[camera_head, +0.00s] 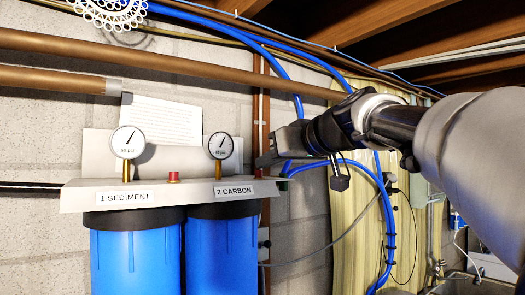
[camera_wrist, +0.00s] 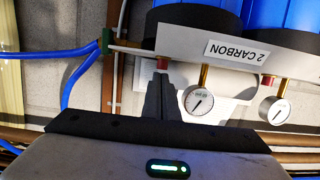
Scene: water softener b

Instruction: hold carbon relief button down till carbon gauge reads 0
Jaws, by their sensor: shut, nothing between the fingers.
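The carbon gauge (camera_head: 221,146) is a white round dial on a brass stem above the "2 CARBON" label (camera_head: 234,190). Its needle points up and right in the head view, off any clear reading. It also shows, inverted, in the wrist view (camera_wrist: 199,101). The carbon relief button (camera_wrist: 162,63) is a small red cap left of that gauge in the wrist view. In the head view my gripper hides it. My gripper (camera_head: 264,161) is shut and empty. Its fingertips (camera_wrist: 161,74) line up with the red button; whether they touch it I cannot tell.
The sediment gauge (camera_head: 129,142) and another red button (camera_head: 174,177) stand left on the same white bracket (camera_head: 75,196). Blue filter housings (camera_head: 135,258) hang below. Blue tubing (camera_head: 310,165) and a brown vertical pipe (camera_head: 261,120) run close by my gripper. Copper pipes (camera_head: 170,67) cross above.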

